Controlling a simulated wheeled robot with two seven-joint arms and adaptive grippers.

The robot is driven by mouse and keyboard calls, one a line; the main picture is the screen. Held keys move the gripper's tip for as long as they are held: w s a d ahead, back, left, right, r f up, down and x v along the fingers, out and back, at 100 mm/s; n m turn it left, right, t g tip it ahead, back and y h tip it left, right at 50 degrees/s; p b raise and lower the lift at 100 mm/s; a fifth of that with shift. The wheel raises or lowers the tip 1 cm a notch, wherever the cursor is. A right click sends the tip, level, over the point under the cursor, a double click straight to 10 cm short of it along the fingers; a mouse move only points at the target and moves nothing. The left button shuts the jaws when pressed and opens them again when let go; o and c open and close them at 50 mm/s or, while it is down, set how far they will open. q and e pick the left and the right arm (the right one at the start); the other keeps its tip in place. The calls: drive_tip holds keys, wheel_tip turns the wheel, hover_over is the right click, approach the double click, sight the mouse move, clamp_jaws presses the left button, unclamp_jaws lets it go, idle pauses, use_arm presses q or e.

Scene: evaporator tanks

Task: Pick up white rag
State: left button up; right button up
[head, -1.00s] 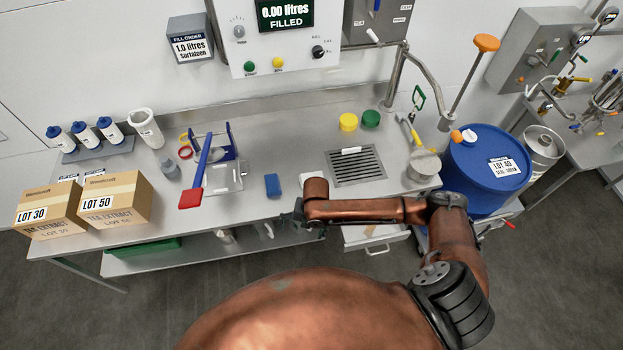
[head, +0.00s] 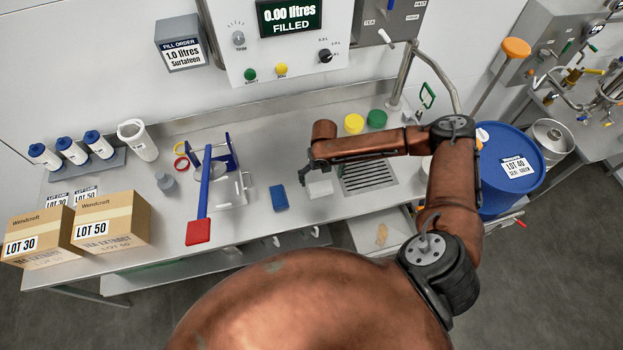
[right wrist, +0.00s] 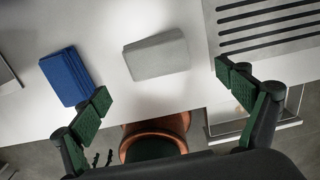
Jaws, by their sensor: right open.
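The white rag (head: 320,188) is a small folded pad lying on the steel bench, between the blue cloth and the drain grate. In the right wrist view the rag (right wrist: 156,55) lies ahead of the fingers, near the middle. My right gripper (head: 304,172) is above the bench beside the rag in the head view, partly hidden by its own arm. In the right wrist view my right gripper (right wrist: 165,92) is open and empty, its green-padded fingers wide apart, with the rag beyond the gap between them. My left gripper is out of view.
A blue folded cloth (head: 279,197) lies just left of the rag. The drain grate (head: 368,178) is to its right. Yellow and green lids (head: 354,123) stand behind. A red-ended, blue-handled tool (head: 199,232) is further left, and a blue drum (head: 508,170) stands right.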

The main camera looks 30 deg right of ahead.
sight(320, 187)
drive_tip(key=shift+w+d+f, duration=0.2)
drive_tip(key=shift+w+f, duration=0.05)
drive_tip(key=shift+f, duration=0.4)
drive_tip(key=shift+a+f, duration=0.25)
drive_tip(key=shift+f, duration=1)
wheel_tip(320, 187, down, 3)
drive_tip(key=shift+w+a+r, duration=0.1)
drive_tip(key=shift+w+r, duration=0.05)
drive_tip(key=shift+f, duration=0.6)
drive_tip(key=shift+c, duration=1.2)
drive_tip(key=c, duration=1.1)
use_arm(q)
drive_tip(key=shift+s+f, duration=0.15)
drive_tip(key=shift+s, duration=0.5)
use_arm(e)
drive_tip(key=shift+c, duration=0.2)
drive_tip(key=shift+r, duration=0.1)
